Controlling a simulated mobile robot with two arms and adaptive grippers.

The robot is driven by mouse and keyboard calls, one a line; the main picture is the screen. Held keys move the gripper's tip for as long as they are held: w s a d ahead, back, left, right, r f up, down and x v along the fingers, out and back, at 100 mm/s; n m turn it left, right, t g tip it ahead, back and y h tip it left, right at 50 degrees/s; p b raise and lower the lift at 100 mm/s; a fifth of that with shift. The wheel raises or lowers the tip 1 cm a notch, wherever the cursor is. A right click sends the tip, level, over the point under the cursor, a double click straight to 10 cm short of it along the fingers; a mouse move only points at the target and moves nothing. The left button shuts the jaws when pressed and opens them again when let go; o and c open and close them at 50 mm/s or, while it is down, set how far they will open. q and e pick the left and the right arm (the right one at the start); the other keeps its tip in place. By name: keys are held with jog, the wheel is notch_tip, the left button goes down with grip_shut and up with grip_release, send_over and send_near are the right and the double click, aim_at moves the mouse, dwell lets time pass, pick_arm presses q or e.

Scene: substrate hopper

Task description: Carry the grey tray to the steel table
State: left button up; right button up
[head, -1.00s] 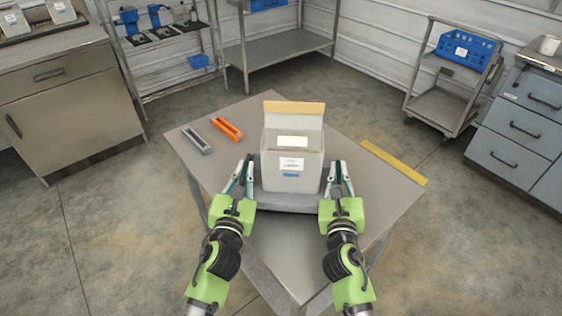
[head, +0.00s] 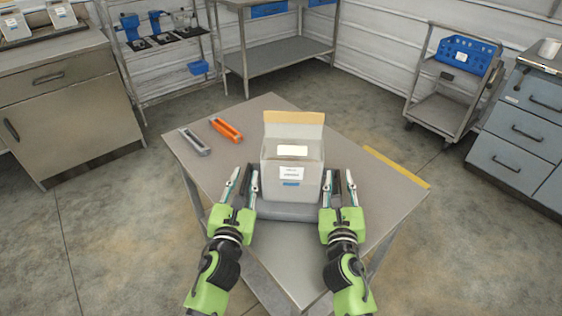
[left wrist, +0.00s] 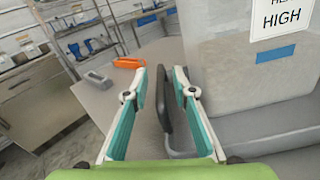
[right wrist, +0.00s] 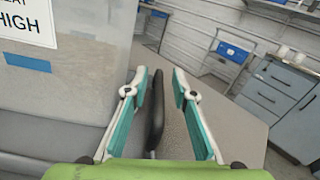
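The grey tray (head: 286,212) rests on the steel-topped table (head: 285,255) near its front edge, and it also shows in the left wrist view (left wrist: 265,125). A pale, labelled bin (head: 292,172) with a raised tan flap stands on it. My left gripper (head: 243,178) is open at the tray's left side. In the left wrist view, the dark left handle (left wrist: 163,105) lies between its spread fingers, with gaps. My right gripper (head: 338,180) is open at the right side. In the right wrist view, the dark right handle (right wrist: 155,115) lies between its fingers, apparently not clamped.
An orange holder (head: 227,129) and a grey holder (head: 195,141) lie at the table's left back. A yellow strip (head: 397,167) runs along the right edge. A cart with a blue bin (head: 468,54) and blue-grey drawers (head: 525,125) stand at right. A cabinet (head: 65,110) stands at left.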

pick_arm(q)
jog(key=shift+s+f, duration=0.1)
jog(key=shift+s, duration=0.2)
jog(key=s, duration=0.7)
jog(key=s+a, duration=0.1)
jog(key=s, duration=0.3)
jog(key=shift+s, duration=0.15)
pick_arm(e)
jog(key=shift+s, duration=0.1)
jog(key=s, duration=0.8)
jog(key=s+a, duration=0.1)
jog(key=s, duration=0.2)
jog(key=shift+s, duration=0.4)
jog(key=shift+f, duration=0.1)
